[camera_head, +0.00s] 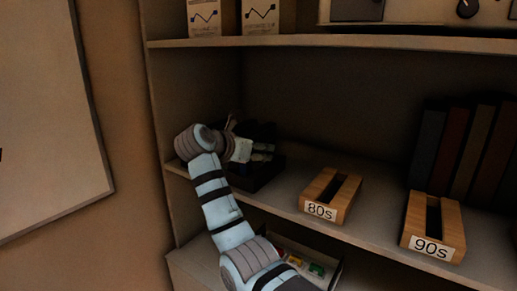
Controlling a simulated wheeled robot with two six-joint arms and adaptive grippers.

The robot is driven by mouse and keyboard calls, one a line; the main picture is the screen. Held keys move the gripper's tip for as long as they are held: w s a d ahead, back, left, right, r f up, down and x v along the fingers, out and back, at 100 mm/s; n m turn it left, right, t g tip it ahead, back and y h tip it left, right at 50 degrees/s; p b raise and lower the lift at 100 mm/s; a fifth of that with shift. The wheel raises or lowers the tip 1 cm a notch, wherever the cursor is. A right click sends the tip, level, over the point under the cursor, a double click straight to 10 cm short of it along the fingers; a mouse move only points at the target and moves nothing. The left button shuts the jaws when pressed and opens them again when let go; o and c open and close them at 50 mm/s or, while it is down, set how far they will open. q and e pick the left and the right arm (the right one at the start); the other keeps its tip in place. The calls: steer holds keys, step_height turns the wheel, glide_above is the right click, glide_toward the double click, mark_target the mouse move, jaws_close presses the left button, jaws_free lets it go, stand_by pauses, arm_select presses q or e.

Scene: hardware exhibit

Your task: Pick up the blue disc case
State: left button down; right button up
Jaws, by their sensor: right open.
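A row of upright, narrow cases stands at the right of the middle shelf. The leftmost one, dark blue-grey (428,143), looks like the blue disc case; the dim light makes its colour hard to be sure of. My right gripper (264,149) is at the left part of the same shelf, well to the left of the row and apart from it. It is dark against a dark background, open, and its fingertips are hard to make out. My left gripper is not in view.
A dark box-like object (262,178) sits right below my right gripper. Wooden slotted holders marked 80s (346,204) and 90s (411,233) stand along the shelf's front. The upper shelf (330,40) hangs above. A bin (331,267) with colourful items is below.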

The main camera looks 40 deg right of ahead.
jaws_close()
